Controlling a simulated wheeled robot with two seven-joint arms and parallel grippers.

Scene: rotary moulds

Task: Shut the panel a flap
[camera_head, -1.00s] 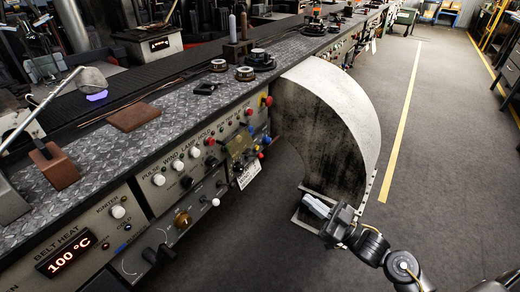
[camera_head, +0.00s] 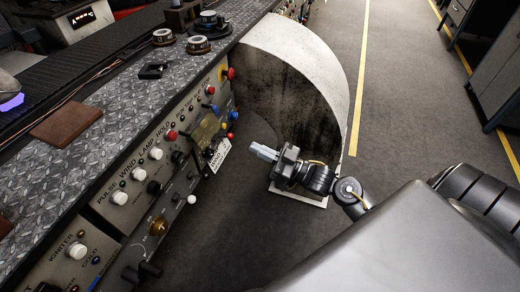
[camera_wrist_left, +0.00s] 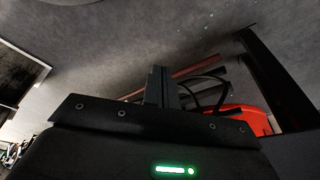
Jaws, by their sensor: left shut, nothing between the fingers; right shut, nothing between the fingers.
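A large curved flap (camera_head: 312,62), pale on its outer rim and stained dark on its inner face, stands out from the side of the console's control panel (camera_head: 140,183). It is swung open over the floor. My right gripper (camera_head: 263,152) is shut and empty, in front of the flap's lower inner face and pointing left toward the panel. A gap shows between its fingertips and the panel; I cannot tell whether it touches the flap. My left gripper shows only in the left wrist view (camera_wrist_left: 160,88), shut and empty, with grey floor behind.
The panel carries knobs, coloured buttons and a hanging white tag (camera_head: 218,155). A metal-plate worktop (camera_head: 110,88) with a brown plate (camera_head: 66,124) runs above it. Open floor (camera_head: 400,110) lies right of the flap; grey cabinets (camera_head: 490,70) stand at far right.

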